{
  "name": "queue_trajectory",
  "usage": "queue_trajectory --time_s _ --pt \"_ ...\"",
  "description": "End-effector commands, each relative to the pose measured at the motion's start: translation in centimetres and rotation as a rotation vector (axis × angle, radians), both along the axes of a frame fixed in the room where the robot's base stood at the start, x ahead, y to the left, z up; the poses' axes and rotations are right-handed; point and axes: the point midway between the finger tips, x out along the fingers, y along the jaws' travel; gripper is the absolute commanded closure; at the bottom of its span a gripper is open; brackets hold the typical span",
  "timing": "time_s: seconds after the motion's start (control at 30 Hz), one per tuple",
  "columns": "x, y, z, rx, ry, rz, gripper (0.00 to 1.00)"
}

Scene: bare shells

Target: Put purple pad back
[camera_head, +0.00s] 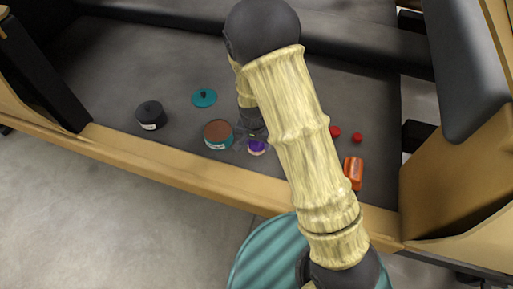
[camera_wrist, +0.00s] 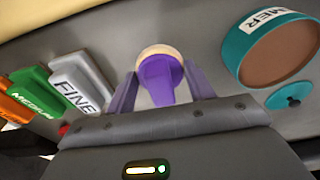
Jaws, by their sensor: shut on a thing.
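The purple pad (camera_wrist: 162,85) has a purple body and a pale cream rounded end. It sits between the two fingers of my gripper (camera_wrist: 162,92) in the wrist view, and the gripper is shut on it. In the head view the pad (camera_head: 257,147) shows as a small purple and cream shape at my gripper (camera_head: 254,140), low over or on the grey surface, close to the right of the teal tub (camera_head: 217,135). I cannot tell whether it touches the surface. My arm hides the area to its right.
The teal tub is open with brown inside; its teal lid (camera_head: 204,97) lies behind it. A dark tub (camera_head: 150,115) stands left. Grey FINE (camera_wrist: 82,80), green MEDIUM (camera_wrist: 45,90) and orange (camera_wrist: 18,112) blocks lie nearby. Small red pieces (camera_head: 357,138) lie right. A wooden rail (camera_head: 170,168) edges the front.

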Motion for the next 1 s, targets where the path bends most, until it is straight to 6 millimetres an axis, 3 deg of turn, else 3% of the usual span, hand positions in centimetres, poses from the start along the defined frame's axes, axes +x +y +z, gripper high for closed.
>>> queue_trajectory --time_s 0.3,0.67,0.7,0.8,1.0 --pt "0.0 -0.1 -3.7 0.0 0.002 -0.001 0.68" --pt "0.0 0.0 -4.0 0.0 0.0 0.0 0.68" --pt "0.0 0.0 -3.9 0.0 0.0 0.0 0.41" --pt "0.0 0.0 -3.9 0.0 0.0 0.0 0.25" --pt "0.0 0.0 -3.9 0.0 0.0 0.0 0.25"
